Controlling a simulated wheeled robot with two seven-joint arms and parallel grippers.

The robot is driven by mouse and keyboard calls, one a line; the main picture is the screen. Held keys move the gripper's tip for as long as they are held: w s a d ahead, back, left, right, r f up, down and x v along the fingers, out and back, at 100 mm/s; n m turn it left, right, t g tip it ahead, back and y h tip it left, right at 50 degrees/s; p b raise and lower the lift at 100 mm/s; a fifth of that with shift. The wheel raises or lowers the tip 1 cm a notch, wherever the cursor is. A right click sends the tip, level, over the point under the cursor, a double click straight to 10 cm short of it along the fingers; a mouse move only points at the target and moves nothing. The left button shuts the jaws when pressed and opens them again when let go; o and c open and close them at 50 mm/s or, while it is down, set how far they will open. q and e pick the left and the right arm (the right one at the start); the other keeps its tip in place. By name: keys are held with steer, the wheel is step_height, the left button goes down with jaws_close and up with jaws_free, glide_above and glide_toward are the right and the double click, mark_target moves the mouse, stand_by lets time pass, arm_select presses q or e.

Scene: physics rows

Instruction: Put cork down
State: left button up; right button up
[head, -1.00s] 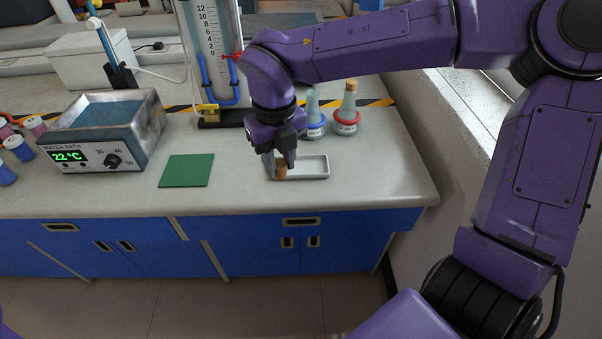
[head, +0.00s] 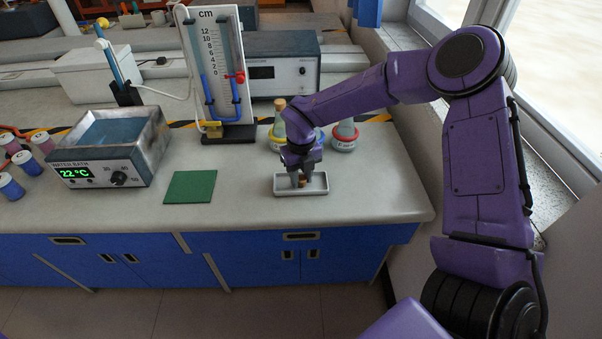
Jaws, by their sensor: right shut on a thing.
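The cork (head: 303,183) is a small brown stopper, partly hidden between the fingers of my right gripper (head: 302,184). The gripper is shut on it and points down over the white tray (head: 287,191). The cork is low inside the tray's outline; I cannot tell whether it touches the tray floor. My left gripper is not in view.
Behind the gripper stand flasks with a yellow ring (head: 278,130), a blue ring (head: 319,139) and a red ring (head: 344,135). The yellow-ringed one has a cork. A green mat (head: 190,187) and a water bath (head: 108,150) lie left. The counter right of the tray is clear.

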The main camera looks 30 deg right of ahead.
mark_target(301, 179)
steer(key=shift+f, duration=0.1)
steer(key=shift+f, duration=0.15)
steer(key=o, duration=1)
steer(key=shift+r, duration=0.2)
step_height(301, 179, up, 12)
steer(key=b, duration=0.1)
